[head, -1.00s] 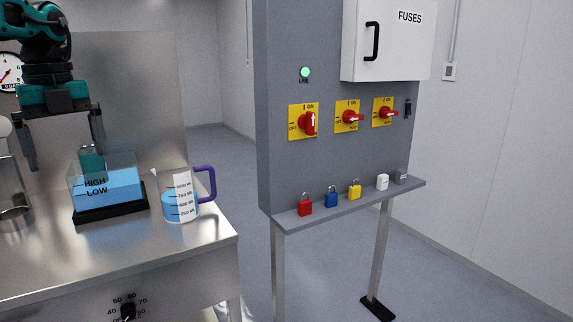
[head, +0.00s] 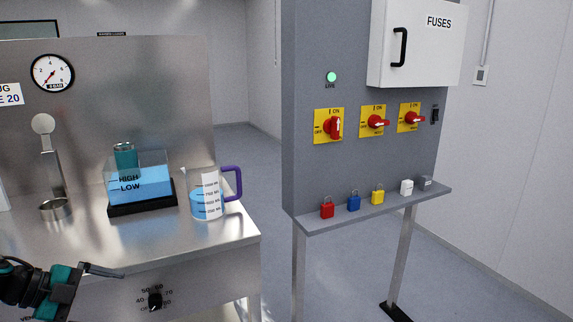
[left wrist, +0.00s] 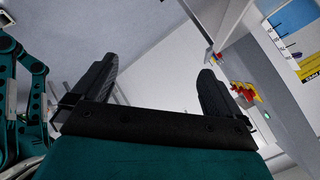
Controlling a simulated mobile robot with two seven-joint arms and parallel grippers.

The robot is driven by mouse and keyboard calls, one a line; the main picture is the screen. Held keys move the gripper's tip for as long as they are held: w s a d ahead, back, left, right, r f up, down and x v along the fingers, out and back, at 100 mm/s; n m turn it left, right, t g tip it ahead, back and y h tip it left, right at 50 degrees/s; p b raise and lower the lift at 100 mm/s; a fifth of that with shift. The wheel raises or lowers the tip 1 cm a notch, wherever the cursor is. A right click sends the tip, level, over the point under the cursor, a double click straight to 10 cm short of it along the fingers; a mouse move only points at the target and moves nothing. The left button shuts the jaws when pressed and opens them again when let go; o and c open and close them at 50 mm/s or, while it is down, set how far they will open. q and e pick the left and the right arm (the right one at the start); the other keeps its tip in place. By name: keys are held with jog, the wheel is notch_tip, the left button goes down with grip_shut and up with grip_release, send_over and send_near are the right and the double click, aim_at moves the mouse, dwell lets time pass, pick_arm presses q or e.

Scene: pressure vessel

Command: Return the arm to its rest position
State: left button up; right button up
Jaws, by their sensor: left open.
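My left gripper (head: 104,271) is low at the left in the head view, in front of the steel bench and below its top. Its jaws also show in the left wrist view (left wrist: 155,88), spread apart with nothing between them. The gripper is clear of the jug and the water tank. My right gripper is in neither view.
A steel bench (head: 110,240) holds a water tank (head: 140,185) marked HIGH and LOW and a jug (head: 205,207) with a purple handle. A grey panel (head: 350,165) with red switches stands right, its shelf (head: 340,217) carrying several padlocks. A knob (head: 155,301) is on the bench front.

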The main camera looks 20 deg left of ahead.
pick_arm(q)
jog(key=s+d+f+n+t+y+p, duration=0.1)
jog(key=s+d+f+n+t+y, duration=0.1)
jog(key=s+d+f+n, duration=0.2)
jog(key=s+d+f+n+t+y, duration=0.2)
jog(key=s+d+f+n, duration=0.3)
jog(key=d, duration=1.4)
notch_tip(320, 180, down, 6)
jog(key=n, duration=0.4)
jog(key=shift+f+n+y+p, duration=0.25)
jog(key=shift+n+y+p, duration=0.1)
jog(key=shift+n+y, duration=0.05)
jog(key=d+n, duration=0.1)
jog(key=d, duration=0.4)
jog(key=s+d+n+g, duration=0.1)
jog(key=d, duration=0.1)
jog(key=shift+d+r+n, duration=0.25)
jog(key=shift+r+n, duration=0.05)
